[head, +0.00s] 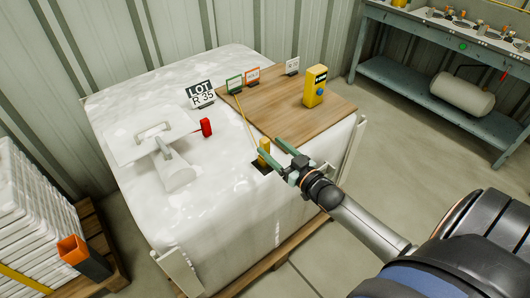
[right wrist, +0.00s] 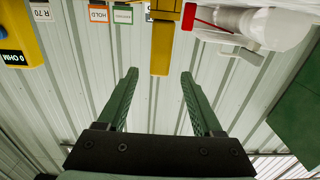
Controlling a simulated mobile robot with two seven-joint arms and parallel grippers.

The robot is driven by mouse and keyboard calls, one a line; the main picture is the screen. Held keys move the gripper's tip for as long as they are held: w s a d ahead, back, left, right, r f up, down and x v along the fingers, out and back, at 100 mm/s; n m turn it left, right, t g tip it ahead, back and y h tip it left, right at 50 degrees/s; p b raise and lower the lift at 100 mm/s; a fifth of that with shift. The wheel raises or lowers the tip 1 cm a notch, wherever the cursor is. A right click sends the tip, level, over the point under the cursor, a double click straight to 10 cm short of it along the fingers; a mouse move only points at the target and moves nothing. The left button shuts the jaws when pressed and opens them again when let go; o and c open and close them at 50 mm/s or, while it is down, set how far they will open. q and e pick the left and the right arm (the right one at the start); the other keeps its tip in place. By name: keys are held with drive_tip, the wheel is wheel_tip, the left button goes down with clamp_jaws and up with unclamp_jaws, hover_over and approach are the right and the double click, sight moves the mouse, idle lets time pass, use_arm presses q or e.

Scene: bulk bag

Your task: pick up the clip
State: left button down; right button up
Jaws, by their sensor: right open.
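The clip (head: 264,148) is a small yellow piece standing upright on a dark base at the front edge of the big white bag. A thin yellow cord runs from it up towards the back. My right gripper (head: 269,147) has two green fingers, open and empty, with the tips at the clip. In the right wrist view the clip (right wrist: 161,45) comes down from the top between the two fingertips (right wrist: 160,73), with a gap on each side. I cannot tell how far the tips reach past it. My left gripper is not in view.
A wooden board (head: 275,100) on the bag (head: 230,200) carries a yellow meter (head: 315,86) and small tag cards. A red piece (head: 206,127), a LOT sign (head: 200,93) and a white scoop-like tool (head: 165,145) lie left of it. A workbench (head: 440,75) stands back right.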

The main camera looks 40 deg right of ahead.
sight(268, 143)
drive_tip(key=w, duration=0.4)
drive_tip(key=shift+w+a, duration=0.1)
drive_tip(key=shift+a, duration=0.05)
clamp_jaws()
idle(0.4)
